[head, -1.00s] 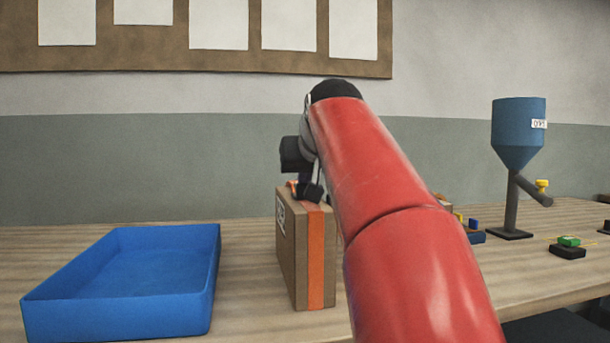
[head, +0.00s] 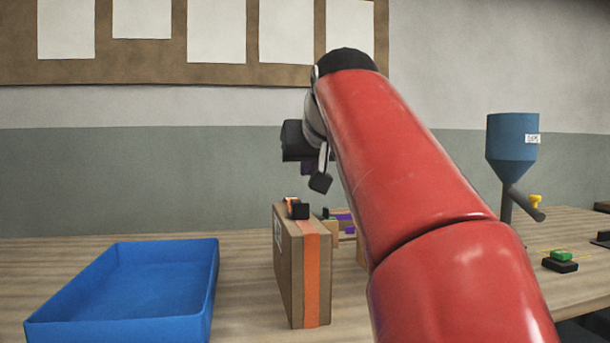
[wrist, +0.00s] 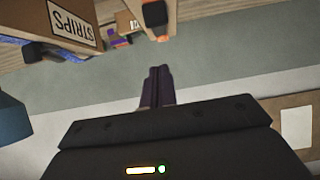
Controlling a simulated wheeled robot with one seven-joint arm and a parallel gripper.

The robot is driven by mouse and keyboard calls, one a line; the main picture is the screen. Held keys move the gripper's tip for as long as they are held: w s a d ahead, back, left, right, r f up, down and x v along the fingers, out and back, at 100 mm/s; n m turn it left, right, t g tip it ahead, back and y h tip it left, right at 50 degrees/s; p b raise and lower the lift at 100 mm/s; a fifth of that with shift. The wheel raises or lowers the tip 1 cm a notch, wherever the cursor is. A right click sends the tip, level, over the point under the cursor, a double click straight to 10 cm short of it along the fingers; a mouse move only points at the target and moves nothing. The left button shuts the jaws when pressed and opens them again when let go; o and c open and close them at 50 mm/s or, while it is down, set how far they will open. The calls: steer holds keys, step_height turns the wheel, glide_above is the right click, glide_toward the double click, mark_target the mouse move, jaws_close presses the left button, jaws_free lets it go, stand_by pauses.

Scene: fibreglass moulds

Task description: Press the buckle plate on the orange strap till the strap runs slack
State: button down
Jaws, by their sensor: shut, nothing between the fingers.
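A brown box (head: 288,262) stands upright on the bench, with an orange strap (head: 312,280) running down its front and over its top. The black buckle (head: 299,209) sits on top, with a bit of orange showing beside it. The strap lies flat down the front; I cannot tell whether it is slack over the top. My gripper (head: 307,168) is above the box, clear of the buckle, partly hidden by my red arm. In the wrist view its dark fingers (wrist: 158,72) are together and empty, and the buckle (wrist: 155,14) shows at the top edge.
A blue tray (head: 120,290) lies left of the box. A blue hopper (head: 513,137) and a green-topped black block (head: 561,262) are at right. A box labelled STRIPS (wrist: 50,25) shows in the wrist view.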

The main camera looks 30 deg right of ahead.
steer(key=v, duration=0.5)
steer(key=shift+s+f, duration=0.1)
steer(key=shift+f, duration=0.1)
stand_by(0.3)
